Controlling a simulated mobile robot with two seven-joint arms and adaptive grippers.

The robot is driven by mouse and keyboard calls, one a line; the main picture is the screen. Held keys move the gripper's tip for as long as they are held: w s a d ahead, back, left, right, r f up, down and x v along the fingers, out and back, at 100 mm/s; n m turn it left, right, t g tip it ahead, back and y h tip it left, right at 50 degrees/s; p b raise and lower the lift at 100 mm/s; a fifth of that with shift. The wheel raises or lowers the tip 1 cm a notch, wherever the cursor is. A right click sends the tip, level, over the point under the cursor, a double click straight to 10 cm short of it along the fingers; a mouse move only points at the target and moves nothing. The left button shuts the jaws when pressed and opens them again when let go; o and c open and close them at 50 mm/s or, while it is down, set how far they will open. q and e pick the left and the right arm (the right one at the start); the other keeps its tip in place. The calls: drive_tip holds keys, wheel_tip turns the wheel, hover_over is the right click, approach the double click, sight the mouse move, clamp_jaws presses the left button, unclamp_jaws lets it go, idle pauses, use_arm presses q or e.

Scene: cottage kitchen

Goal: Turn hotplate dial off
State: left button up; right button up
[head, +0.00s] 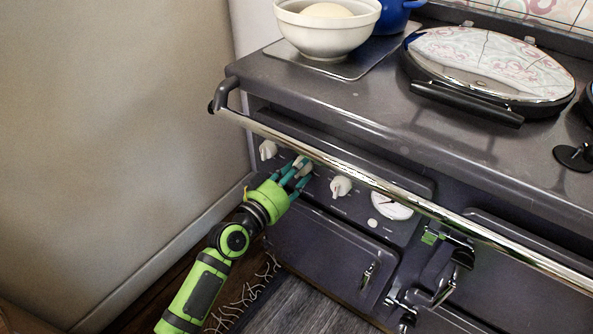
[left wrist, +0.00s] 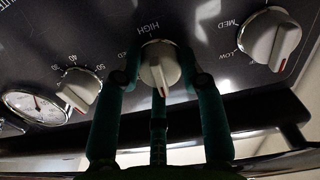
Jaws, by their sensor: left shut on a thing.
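Three pale dials sit in a row on the dark front panel of the cooker. My left gripper (head: 300,170) has its teal fingers closed around the middle dial (left wrist: 160,67), which they partly cover in the head view. In the left wrist view, the fingers stand on both sides of this dial, and its red mark points down in the picture. The word HIGH is printed by it, upside down. The left dial (head: 267,150) and the right dial (head: 341,187) are free. I cannot read which dial is named for the hotplate. My right gripper is not in view.
A chrome rail (head: 330,162) runs across the cooker front, just above my left gripper. A round gauge (head: 391,205) is right of the dials. A white bowl (head: 327,42) stands on top, near a closed shiny round lid (head: 487,62). A wall is at left.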

use_arm(q)
drive_tip(key=shift+s+f, duration=0.1)
drive_tip(key=shift+f, duration=0.15)
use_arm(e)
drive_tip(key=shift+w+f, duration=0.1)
use_arm(q)
drive_tip(key=o, duration=1.1)
drive_tip(key=shift+o, duration=0.2)
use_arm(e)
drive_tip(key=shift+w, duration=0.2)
use_arm(q)
drive_tip(key=shift+r, duration=0.1)
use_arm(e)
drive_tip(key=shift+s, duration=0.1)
use_arm(q)
drive_tip(key=v, duration=0.7)
drive_tip(key=shift+s, duration=0.15)
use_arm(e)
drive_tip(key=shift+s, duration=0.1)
use_arm(q)
drive_tip(key=shift+a, duration=0.15)
